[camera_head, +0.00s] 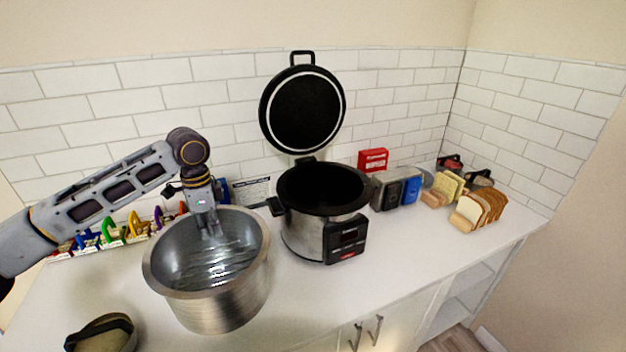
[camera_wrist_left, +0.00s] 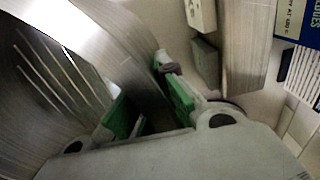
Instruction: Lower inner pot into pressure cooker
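The silver inner pot (camera_head: 222,302) is in the left half of the head view, left of the cooker, its open mouth tilted toward me. The pressure cooker (camera_head: 302,232) stands on the counter with its black well open and empty and its round lid (camera_head: 302,108) raised upright behind. My left gripper (camera_head: 210,228) reaches down at the pot's far rim. In the left wrist view, the green-padded fingers (camera_wrist_left: 150,108) lie on either side of the pot's metal wall (camera_wrist_left: 118,50), closed on it. Whether the pot's base touches the counter is hidden. My right gripper is out of view.
Colourful items (camera_head: 112,232) line the wall at left. A red box (camera_head: 373,160), grey and blue boxes (camera_head: 398,190) and sliced bread (camera_head: 480,210) stand right of the cooker. A dark rounded object (camera_head: 102,335) is at lower left. Counter (camera_head: 400,255) in front of the cooker is clear.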

